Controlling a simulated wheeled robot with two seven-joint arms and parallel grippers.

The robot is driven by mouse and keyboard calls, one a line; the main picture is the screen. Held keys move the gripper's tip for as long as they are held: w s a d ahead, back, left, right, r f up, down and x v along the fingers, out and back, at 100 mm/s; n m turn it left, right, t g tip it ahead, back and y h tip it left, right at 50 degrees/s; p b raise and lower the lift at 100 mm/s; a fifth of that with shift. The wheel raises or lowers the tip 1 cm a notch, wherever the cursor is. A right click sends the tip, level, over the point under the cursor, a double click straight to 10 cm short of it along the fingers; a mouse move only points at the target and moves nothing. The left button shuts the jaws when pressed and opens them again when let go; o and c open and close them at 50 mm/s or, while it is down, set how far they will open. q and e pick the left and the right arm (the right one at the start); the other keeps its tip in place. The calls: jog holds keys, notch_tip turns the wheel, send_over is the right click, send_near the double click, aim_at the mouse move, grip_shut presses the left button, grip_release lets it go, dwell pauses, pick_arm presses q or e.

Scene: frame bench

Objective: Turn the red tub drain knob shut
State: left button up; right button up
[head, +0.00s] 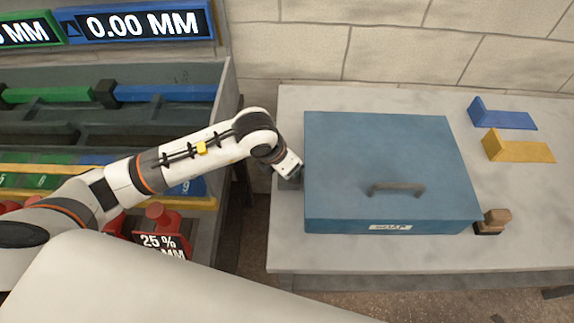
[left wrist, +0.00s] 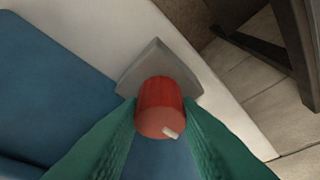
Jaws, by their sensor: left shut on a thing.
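A red round knob (left wrist: 158,92) with a short pale pointer mark shows in the left wrist view, in front of a grey plate (left wrist: 150,66). My left gripper (left wrist: 160,122) has its green fingers on either side of the knob and is shut on it. In the head view my left gripper (head: 289,168) is at the left side of a blue box (head: 375,150) with a dark handle and a white label on its front. The knob cannot be made out in the head view. My right gripper is not in view.
The blue box stands on a pale table (head: 290,245). A blue bracket (head: 505,117), a yellow bracket (head: 522,150) and a wooden-handled stamp (head: 492,221) lie to its right.

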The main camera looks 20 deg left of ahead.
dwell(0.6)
pick_arm(q)
jog(key=o, duration=1)
jog(key=b+v, duration=0.1)
jog(key=v, duration=1.1)
jog(key=shift+b, duration=0.35)
